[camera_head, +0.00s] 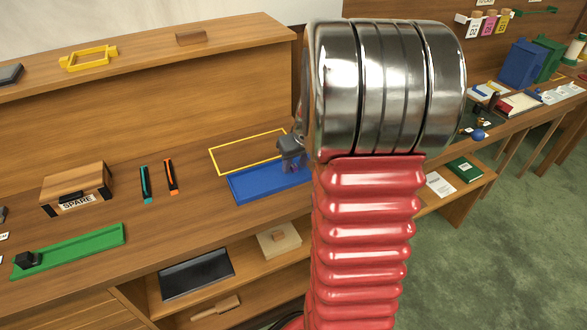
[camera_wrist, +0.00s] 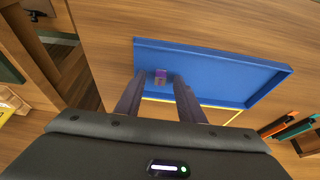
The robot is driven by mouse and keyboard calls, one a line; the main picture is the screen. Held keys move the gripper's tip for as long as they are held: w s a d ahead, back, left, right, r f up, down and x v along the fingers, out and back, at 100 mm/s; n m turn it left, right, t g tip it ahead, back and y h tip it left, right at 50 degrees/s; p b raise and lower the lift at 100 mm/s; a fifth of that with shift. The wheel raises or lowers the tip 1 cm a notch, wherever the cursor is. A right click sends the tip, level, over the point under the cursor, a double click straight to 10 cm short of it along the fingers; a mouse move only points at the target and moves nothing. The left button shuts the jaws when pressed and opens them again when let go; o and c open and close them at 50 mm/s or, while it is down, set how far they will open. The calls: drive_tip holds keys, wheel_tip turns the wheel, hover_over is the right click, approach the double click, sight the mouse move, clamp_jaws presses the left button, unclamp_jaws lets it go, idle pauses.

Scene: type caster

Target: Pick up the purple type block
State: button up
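The purple type block (camera_wrist: 160,78) is small and lies in the blue tray (camera_wrist: 215,67), near one end of it, in the wrist view. My gripper (camera_wrist: 159,84) is open, with one dark finger on each side of the block in that picture. I cannot tell whether the fingertips are level with the block or still above it. In the head view my gripper (camera_head: 292,152) is over the right end of the blue tray (camera_head: 262,184). The block cannot be made out there.
A yellow outline (camera_head: 228,165) lies behind the tray. To the left are teal and orange pens (camera_head: 171,176), a SPARE box (camera_head: 77,187) and a green strip (camera_head: 75,249). Shelves below hold a dark tray (camera_head: 196,273). My red arm hides the bench to the right.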

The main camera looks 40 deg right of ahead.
idle(0.5)
clamp_jaws()
